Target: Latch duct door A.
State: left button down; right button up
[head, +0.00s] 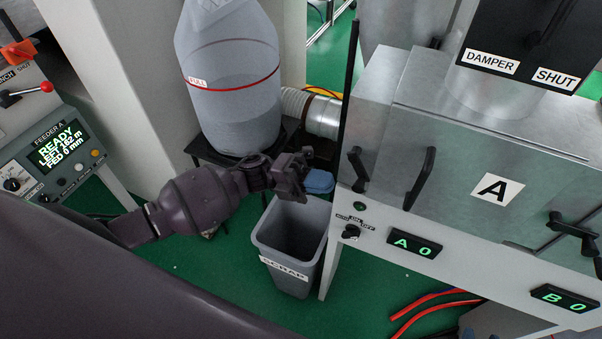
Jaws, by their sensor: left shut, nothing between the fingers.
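Duct door A (465,166) is the grey metal front panel with a white "A" label. It looks in line with the duct housing, but I cannot tell whether it is fully closed. A black bar handle (420,178) stands on its left part. A black lever (357,168) sits at the housing's left end, and another black lever (575,236) is at the right. I cannot tell how either is set. My left gripper (303,180) is shut and empty, left of the left lever and apart from it, above the scrap bin. My right gripper is out of view.
The grey scrap bin (268,241) stands open below my left gripper. A filled clear bag (232,110) stands behind it. A blue object (320,182) is just beside the gripper. The display panel (413,243) juts out under the door. Red hoses (425,305) lie on the green floor.

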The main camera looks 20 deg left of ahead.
aim_at(358, 170)
pick_arm(q)
jog(key=p+x, duration=0.1)
jog(key=x, duration=0.3)
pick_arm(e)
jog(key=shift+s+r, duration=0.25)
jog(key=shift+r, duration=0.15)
pick_arm(q)
jog(key=d+h+b, duration=0.1)
jog(key=d+b, duration=0.1)
jog(key=b, duration=0.1)
jog(key=shift+r+h+b, duration=0.1)
jog(key=shift+h+b, duration=0.2)
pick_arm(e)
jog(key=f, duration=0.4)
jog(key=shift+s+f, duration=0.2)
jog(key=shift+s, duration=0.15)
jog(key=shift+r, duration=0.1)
